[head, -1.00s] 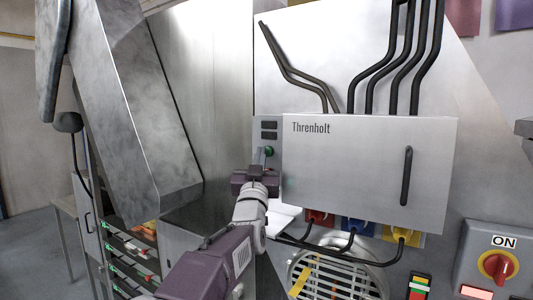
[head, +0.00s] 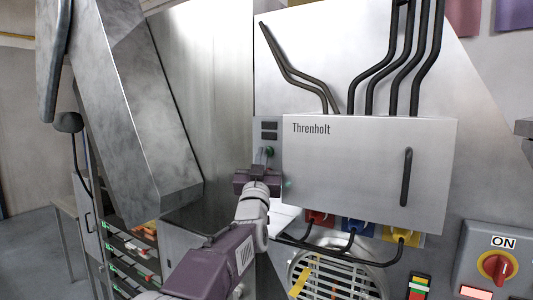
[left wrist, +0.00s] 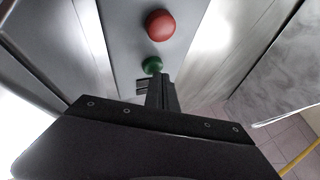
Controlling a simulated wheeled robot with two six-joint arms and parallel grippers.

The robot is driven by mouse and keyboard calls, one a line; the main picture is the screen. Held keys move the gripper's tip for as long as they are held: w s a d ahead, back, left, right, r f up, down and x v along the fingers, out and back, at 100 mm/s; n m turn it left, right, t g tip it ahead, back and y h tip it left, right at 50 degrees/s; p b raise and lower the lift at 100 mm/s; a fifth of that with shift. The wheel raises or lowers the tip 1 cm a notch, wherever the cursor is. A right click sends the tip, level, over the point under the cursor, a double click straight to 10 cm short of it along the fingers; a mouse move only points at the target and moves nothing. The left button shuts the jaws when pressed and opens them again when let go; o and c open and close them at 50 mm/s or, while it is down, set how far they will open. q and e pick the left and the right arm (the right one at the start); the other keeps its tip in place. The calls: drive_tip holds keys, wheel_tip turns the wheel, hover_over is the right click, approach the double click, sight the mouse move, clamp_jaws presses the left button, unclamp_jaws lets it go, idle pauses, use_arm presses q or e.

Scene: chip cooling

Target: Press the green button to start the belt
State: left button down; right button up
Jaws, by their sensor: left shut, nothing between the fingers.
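A larger red button (left wrist: 160,25) shows above the green one there. My right gripper is not in view.
The Threnholt box (head: 365,170) stands just right of my gripper. A tilted metal panel (head: 125,110) is at the left. Cables with red, blue and yellow connectors (head: 358,226) hang below the box. A red rotary switch (head: 497,266) is at lower right.

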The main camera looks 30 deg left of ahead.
use_arm(q)
drive_tip(key=shift+w, duration=0.15)
idle(0.5)
drive_tip(key=shift+f+b, duration=0.2)
drive_tip(key=shift+b, duration=0.2)
drive_tip(key=shift+s+r+b, duration=0.1)
drive_tip(key=shift+s+b, duration=0.35)
drive_tip(key=shift+s, duration=0.3)
drive_tip(key=s+b, duration=0.3)
drive_tip(key=s, duration=0.2)
drive_tip(key=shift+a+b, duration=0.15)
drive_tip(key=shift+b, duration=0.15)
